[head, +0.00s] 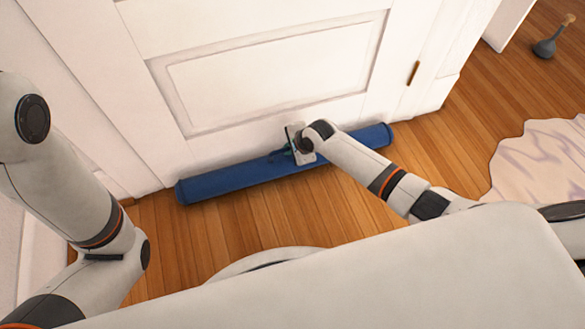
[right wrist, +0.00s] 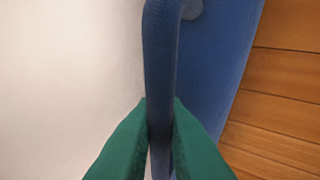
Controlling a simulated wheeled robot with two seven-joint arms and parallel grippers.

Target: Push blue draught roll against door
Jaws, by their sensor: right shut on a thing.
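The blue draught roll (head: 235,179) lies on the wooden floor along the foot of the white panelled door (head: 270,75). It looks close to the door along its length; I cannot tell whether it touches everywhere. My right gripper (head: 288,150) is at the roll's middle, low beside the door. In the right wrist view, its green fingers (right wrist: 160,112) are shut on a blue strap or handle (right wrist: 163,60) of the roll. The roll's body (right wrist: 215,60) shows to the right of the strap, and the white door surface (right wrist: 70,70) to the left. My left gripper is out of view.
A pale patterned rug (head: 540,160) lies on the floor at the right. A dark plunger-like object (head: 546,46) stands at the far right. Wooden floor in front of the roll is clear.

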